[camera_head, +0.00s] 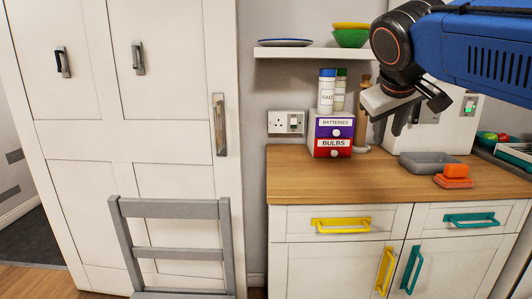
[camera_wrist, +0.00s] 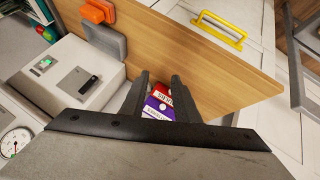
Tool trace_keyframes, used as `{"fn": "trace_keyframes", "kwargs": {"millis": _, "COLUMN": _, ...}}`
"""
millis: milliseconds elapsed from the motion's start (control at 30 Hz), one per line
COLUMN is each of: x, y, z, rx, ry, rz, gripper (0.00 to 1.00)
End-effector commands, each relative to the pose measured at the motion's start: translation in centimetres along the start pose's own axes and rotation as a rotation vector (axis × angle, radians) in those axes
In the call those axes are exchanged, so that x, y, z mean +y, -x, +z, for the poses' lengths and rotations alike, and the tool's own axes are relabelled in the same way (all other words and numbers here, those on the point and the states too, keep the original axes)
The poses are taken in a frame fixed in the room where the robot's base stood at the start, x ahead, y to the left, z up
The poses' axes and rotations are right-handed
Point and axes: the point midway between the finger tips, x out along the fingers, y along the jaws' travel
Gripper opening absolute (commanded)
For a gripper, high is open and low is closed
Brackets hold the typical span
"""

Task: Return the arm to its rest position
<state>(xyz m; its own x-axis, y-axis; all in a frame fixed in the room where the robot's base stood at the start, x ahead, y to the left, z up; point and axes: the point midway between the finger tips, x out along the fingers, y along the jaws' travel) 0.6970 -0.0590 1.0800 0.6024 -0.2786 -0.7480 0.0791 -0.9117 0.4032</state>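My gripper (camera_head: 412,118) hangs in the air above the wooden counter (camera_head: 300,176), in front of the white appliance, at the end of my blue arm in the upper right. In the wrist view the two dark fingers of my gripper (camera_wrist: 158,82) stand apart with nothing between them. The small drawer box labelled batteries and bulbs (camera_head: 333,136) is on the counter, to the left of and below my gripper. It also shows beyond the finger gap in the wrist view (camera_wrist: 158,104).
A grey tray (camera_head: 428,161) and orange blocks (camera_head: 454,175) lie on the counter. Two shakers (camera_head: 327,92) stand on the drawer box. A shelf (camera_head: 284,52) with a plate and bowls is above. A grey chair (camera_head: 174,208) stands at the front left, before a tall white door (camera_head: 180,100).

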Motion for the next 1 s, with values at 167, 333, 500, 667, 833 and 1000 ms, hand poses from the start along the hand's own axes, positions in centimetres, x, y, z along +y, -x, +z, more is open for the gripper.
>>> {"fn": "trace_keyframes", "kwargs": {"millis": 167, "x": -2.8, "y": -3.9, "z": 10.4, "rx": -0.078, "ry": -0.053, "rz": -0.101, "gripper": 0.28}}
{"fn": "trace_keyframes", "kwargs": {"millis": 333, "x": -6.4, "y": -7.1, "z": 19.7, "rx": -0.137, "ry": -0.123, "rz": -0.192, "gripper": 0.28}}
{"fn": "trace_keyframes", "kwargs": {"millis": 500, "x": -10.2, "y": -9.7, "z": 27.7, "rx": -0.184, "ry": -0.204, "rz": -0.266, "gripper": 0.28}}
{"fn": "trace_keyframes", "kwargs": {"millis": 667, "x": -12.7, "y": -11.2, "z": 32.2, "rx": -0.208, "ry": -0.258, "rz": -0.306, "gripper": 0.28}}
{"fn": "trace_keyframes", "kwargs": {"millis": 833, "x": -13.5, "y": -11.7, "z": 33.7, "rx": -0.214, "ry": -0.277, "rz": -0.32, "gripper": 0.28}}
{"fn": "trace_keyframes", "kwargs": {"millis": 1000, "x": -13.5, "y": -11.7, "z": 33.6, "rx": -0.214, "ry": -0.276, "rz": -0.321, "gripper": 0.28}}
